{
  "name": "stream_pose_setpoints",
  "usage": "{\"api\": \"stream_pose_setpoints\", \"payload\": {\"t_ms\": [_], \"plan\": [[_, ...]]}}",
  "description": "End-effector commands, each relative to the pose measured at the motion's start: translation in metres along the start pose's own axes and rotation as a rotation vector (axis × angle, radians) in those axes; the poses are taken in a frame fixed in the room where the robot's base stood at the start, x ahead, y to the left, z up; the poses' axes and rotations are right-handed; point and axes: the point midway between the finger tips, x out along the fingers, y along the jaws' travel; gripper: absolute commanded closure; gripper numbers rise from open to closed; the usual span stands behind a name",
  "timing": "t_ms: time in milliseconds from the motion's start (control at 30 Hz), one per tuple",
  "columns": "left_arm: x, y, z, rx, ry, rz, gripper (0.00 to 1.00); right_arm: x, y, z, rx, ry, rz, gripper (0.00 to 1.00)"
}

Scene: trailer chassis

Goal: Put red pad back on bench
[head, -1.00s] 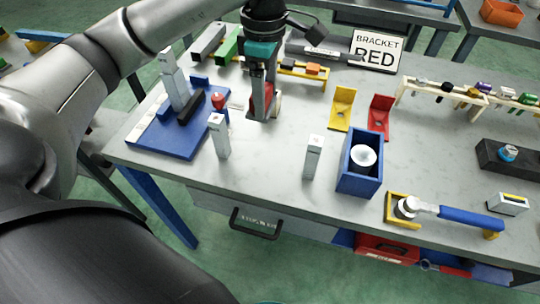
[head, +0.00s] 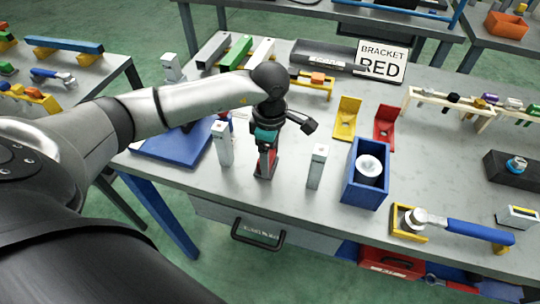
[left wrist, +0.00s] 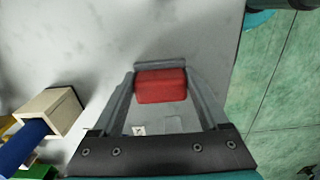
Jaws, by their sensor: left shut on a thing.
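My left gripper (head: 265,172) points down over the grey bench (head: 300,216) near its front edge, between two pale upright blocks. It is shut on the red pad (left wrist: 160,86), which sits between its two fingers in the left wrist view. In the head view only a sliver of red shows between the fingers. The pad is low, at or just above the bench top; I cannot tell whether it touches. My right gripper is not in view.
Pale upright blocks stand left (head: 223,145) and right (head: 317,166) of the gripper. A blue box (head: 362,188) with a white cylinder is further right. A blue board (head: 172,148) lies left. Yellow (head: 346,120) and red brackets (head: 385,127) stand behind.

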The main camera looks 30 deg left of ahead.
Motion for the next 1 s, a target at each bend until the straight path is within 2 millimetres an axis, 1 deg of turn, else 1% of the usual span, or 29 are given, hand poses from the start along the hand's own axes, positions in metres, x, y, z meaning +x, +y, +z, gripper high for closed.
{"api": "stream_pose_setpoints", "payload": {"t_ms": [200,333,367,533,767,867,967,1000], "plan": [[-0.001,0.001,0.000,0.000,-0.001,0.003,0.93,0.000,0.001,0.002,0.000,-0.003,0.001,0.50],[0.004,0.001,0.000,0.000,0.000,0.002,0.93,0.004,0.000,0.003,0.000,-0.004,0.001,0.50],[0.003,0.000,0.000,0.000,0.000,0.001,0.20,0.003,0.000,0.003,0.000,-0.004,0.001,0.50],[0.002,0.000,0.000,0.000,0.000,0.001,0.00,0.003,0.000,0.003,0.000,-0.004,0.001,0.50],[0.002,0.001,0.000,0.000,0.000,0.001,0.00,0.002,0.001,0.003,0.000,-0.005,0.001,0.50],[-0.001,0.001,0.000,0.000,0.000,0.001,0.00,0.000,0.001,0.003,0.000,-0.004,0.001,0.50],[-0.013,0.002,0.000,0.000,-0.001,0.005,0.00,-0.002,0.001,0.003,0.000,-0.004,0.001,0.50],[-0.020,0.002,0.000,0.001,-0.001,0.007,0.00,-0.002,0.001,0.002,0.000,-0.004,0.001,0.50]]}}
